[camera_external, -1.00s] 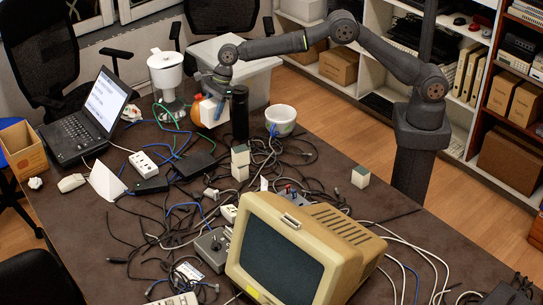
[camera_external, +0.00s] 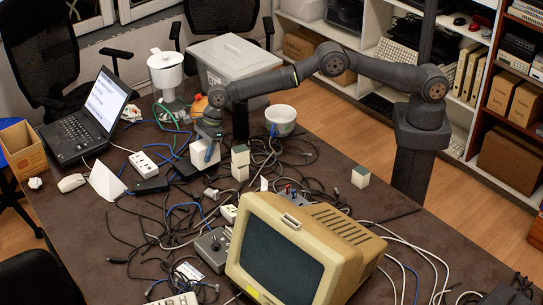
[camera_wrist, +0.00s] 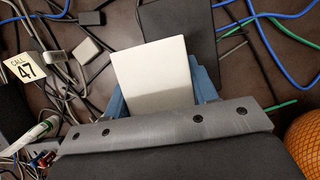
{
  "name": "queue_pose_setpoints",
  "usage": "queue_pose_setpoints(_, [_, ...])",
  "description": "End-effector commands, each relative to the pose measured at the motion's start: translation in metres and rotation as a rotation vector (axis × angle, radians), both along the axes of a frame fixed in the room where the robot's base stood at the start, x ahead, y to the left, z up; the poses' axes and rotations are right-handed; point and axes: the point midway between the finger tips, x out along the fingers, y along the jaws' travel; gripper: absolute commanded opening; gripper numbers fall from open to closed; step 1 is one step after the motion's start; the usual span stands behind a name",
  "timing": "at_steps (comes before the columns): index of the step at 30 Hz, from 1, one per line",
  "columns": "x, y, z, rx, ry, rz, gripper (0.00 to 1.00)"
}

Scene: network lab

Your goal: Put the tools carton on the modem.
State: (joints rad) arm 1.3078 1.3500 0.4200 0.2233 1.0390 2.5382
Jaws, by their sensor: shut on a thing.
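My gripper (camera_external: 207,150) has blue fingers and is shut on a white box, the tools carton (camera_external: 199,158). In the wrist view the carton (camera_wrist: 153,72) is a plain white face between the blue fingers; no label shows. The modem (camera_external: 183,169) is a flat black box on the table, partly hidden behind the carton and gripper. In the wrist view the modem (camera_wrist: 187,24) lies just beyond the carton and partly under it. I cannot tell whether the carton touches the modem.
Pale blocks (camera_external: 240,157) and a bowl (camera_external: 281,121) stand to the right. An orange ball (camera_wrist: 305,140) is near the gripper. A CRT monitor (camera_external: 290,250) fills the front.

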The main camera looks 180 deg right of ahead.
Motion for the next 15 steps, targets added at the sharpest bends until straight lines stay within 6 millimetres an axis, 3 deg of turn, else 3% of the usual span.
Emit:
queue_pose_setpoints(11, [0.0000, -0.0005, -0.0037, -0.002, -0.001, 0.000, 0.24])
queue_pose_setpoints(12, [-0.0001, -0.0004, -0.0036, -0.002, -0.001, 0.000, 0.60])
queue_pose_setpoints(15, [-0.0001, -0.0004, -0.0036, -0.002, -0.001, 0.000, 0.74])
